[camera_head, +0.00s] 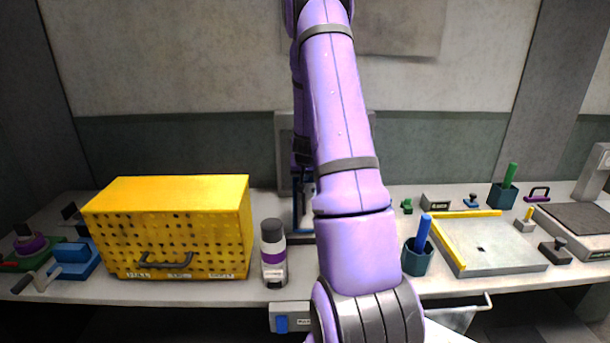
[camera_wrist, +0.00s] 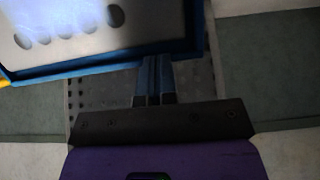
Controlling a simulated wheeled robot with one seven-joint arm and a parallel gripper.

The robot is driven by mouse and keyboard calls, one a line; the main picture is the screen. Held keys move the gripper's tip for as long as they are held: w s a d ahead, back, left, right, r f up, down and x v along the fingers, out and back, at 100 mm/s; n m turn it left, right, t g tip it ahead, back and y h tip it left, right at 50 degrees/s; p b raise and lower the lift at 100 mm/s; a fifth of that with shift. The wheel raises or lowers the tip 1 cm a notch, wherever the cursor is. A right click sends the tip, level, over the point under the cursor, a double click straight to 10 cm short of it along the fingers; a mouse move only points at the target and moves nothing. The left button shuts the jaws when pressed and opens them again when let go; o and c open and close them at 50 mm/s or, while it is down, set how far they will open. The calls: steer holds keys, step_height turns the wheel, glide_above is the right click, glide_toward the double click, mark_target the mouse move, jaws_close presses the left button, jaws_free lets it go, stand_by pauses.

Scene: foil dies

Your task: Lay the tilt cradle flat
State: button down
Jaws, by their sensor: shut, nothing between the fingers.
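A blue-framed pale panel with several oval holes, which looks like the tilt cradle (camera_wrist: 120,52), fills the upper left of the wrist view. Its frame edge slants across the picture. My gripper (camera_wrist: 154,62) is shut and empty, with its fingertips at the frame's lower edge. I cannot tell whether they touch it. In the head view my arm covers most of this spot. A grey upright frame (camera_head: 284,150) and a thin dark-blue part (camera_head: 298,212) show beside the arm. I cannot tell from there how far the cradle is tilted.
A yellow perforated box (camera_head: 180,228) with a handle stands on the bench at left. A white and purple bottle (camera_head: 273,254) is close left of my arm. A dark-teal cup (camera_head: 418,258) stands at right, beside a pale plate (camera_head: 490,246) with yellow edge strips.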

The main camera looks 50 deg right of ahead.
steer(key=w+d+f+g+y, duration=0.1)
steer(key=d+f, duration=0.1)
steer(key=w+d+f+g+y, duration=0.1)
steer(key=w+f+y, duration=0.1)
steer(key=f, duration=0.1)
steer(key=w+d+f+g+y, duration=0.1)
steer(key=d+f, duration=0.1)
steer(key=f, duration=0.1)
steer(key=shift+w+d+g+y, duration=0.3)
steer(key=shift+d+g+y, duration=0.05)
steer(key=shift+g+y, duration=0.05)
steer(key=shift+w+d+f, duration=0.1)
steer(key=shift+d+f, duration=0.05)
steer(key=shift+f, duration=0.25)
steer(key=shift+w+d+f, duration=0.15)
steer(key=shift+f, duration=0.45)
steer(key=shift+w+d+f, duration=0.1)
steer(key=shift+d+f, duration=0.1)
steer(key=shift+f, duration=0.4)
steer(key=shift+w+d+f, duration=0.15)
steer(key=shift+f, duration=1)
step_height(320, 180, up, 11)
steer(key=shift+w+d, duration=0.1)
steer(key=shift+w, duration=0.05)
